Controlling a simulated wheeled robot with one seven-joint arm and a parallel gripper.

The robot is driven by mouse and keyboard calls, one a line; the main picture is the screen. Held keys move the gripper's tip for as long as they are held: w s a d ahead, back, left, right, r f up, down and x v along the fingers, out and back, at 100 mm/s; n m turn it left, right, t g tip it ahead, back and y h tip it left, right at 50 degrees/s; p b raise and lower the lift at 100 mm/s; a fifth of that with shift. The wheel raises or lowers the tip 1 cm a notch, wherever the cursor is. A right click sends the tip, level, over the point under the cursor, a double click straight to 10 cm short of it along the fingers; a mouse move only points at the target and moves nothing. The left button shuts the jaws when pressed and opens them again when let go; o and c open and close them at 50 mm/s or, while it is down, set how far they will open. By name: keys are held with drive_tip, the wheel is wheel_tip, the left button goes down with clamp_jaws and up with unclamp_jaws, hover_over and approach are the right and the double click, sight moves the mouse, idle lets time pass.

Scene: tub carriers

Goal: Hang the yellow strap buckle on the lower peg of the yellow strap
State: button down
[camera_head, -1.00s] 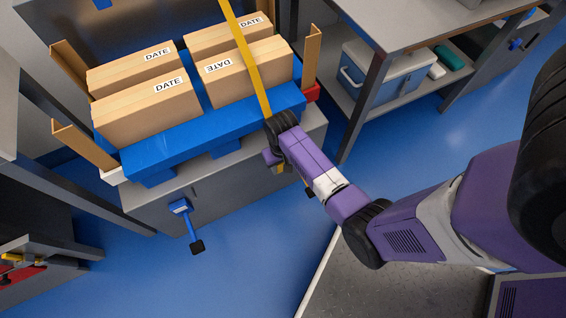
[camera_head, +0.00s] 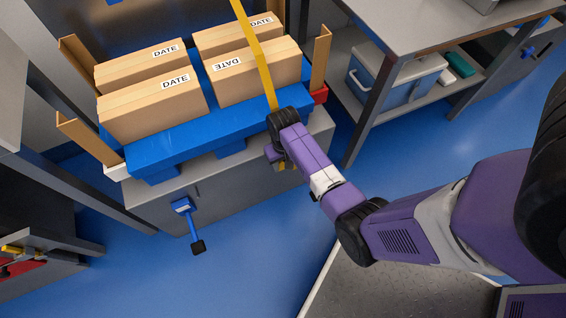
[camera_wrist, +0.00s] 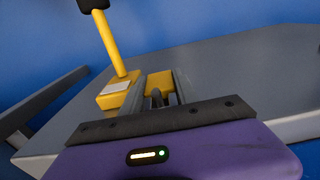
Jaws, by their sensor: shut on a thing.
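The yellow strap (camera_head: 262,65) runs down over the cartons to my gripper at the front edge of the blue pallet. In the wrist view my gripper (camera_wrist: 158,98) is shut on the yellow strap buckle (camera_wrist: 159,82); a dark loop shows between the fingers. The yellow lower peg (camera_wrist: 112,45), a rod with a black end cap, stands out from a yellow block just left of the buckle. The buckle is beside the peg, not around it. In the head view my wrist mostly hides the buckle and the peg.
Several cartons (camera_head: 155,108) sit on the blue pallet (camera_head: 215,128) above a grey base (camera_head: 235,180). A blue peg (camera_head: 189,221) with a black cap sticks out at the left. A bench with a cooler (camera_head: 392,78) stands at right. Blue floor is clear in front.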

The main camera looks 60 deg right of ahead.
drive_tip(key=c, duration=0.8)
unclamp_jaws()
drive_tip(key=shift+c, duration=0.2)
wheel_tip(320, 180, up, 8)
drive_tip(key=p, duration=0.3)
drive_tip(key=shift+a, duration=0.1)
drive_tip(key=shift+s+f, duration=0.1)
drive_tip(key=shift+s, duration=0.1)
